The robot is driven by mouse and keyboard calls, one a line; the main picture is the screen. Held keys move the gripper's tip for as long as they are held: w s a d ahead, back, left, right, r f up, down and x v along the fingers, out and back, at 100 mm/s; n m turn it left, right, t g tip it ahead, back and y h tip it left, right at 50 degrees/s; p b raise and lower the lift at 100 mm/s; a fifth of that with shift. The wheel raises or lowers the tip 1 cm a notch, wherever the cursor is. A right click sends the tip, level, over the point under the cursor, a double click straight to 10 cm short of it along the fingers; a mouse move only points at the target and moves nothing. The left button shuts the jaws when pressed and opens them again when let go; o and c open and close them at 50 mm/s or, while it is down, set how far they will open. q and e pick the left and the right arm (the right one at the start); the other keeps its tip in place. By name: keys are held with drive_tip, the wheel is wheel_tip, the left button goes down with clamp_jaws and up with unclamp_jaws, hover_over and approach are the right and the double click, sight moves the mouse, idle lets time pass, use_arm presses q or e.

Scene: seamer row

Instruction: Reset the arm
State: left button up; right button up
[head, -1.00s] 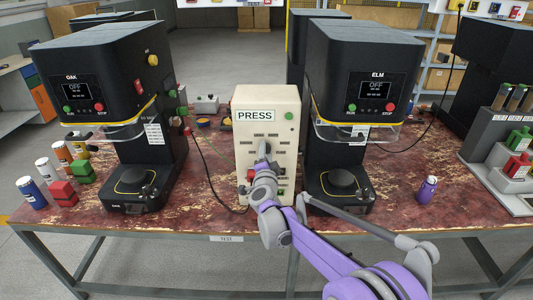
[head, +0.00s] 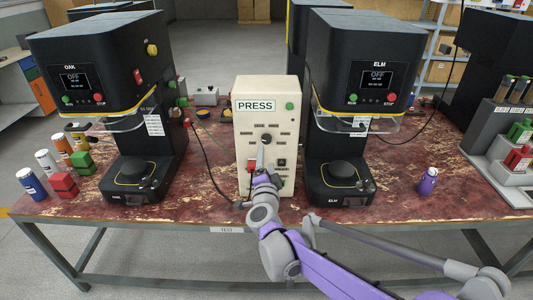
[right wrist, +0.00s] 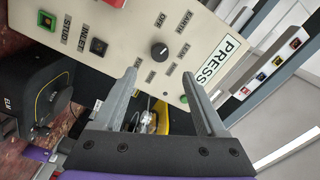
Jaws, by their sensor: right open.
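My right gripper (head: 262,160) is in front of the cream PRESS box (head: 244,130), just below its round black knob (head: 267,139). In the right wrist view the two grey fingers of the gripper (right wrist: 160,82) stand wide apart with nothing between them. The knob (right wrist: 159,50) shows beyond the fingertips, clear of them, with labels around it, one reading OFF. My purple and grey right arm comes in from the lower right. My left gripper does not show.
Black seamers OAK (head: 95,65) and ELM (head: 362,70) flank the box, both screens reading OFF. A purple bottle (head: 427,182) stands right of ELM. Cans and red (head: 64,186) and green blocks (head: 83,162) sit at the left. A black cable runs left of the box.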

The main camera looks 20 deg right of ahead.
drive_tip(key=shift+s+a, duration=0.2)
drive_tip(key=shift+s, duration=0.4)
drive_tip(key=s+a+n+g+y+p, duration=0.2)
drive_tip(key=s+a+n+y, duration=0.15)
drive_tip(key=s+n, duration=0.3)
drive_tip(key=s+a+n+g+y+p, duration=0.2)
drive_tip(key=s+a+n+y, duration=0.1)
drive_tip(key=s+n+y, duration=0.4)
drive_tip(key=s+d+f+n+g+h+p, duration=0.1)
drive_tip(key=s+d+f+g, duration=0.1)
drive_tip(key=s, duration=0.5)
drive_tip(key=s+d+f+g+h+p, duration=0.1)
drive_tip(key=s+d+f+g+h, duration=0.1)
drive_tip(key=s, duration=0.5)
drive_tip(key=s+d+f+n+g+h+p, duration=0.1)
drive_tip(key=s+d+f+g+h, duration=0.1)
drive_tip(key=s, duration=0.5)
wheel_tip(320, 180, down, 3)
drive_tip(key=shift+s+d+f+n+g, duration=0.15)
drive_tip(key=shift+s+d+n+g, duration=0.25)
drive_tip(key=shift+g, duration=0.6)
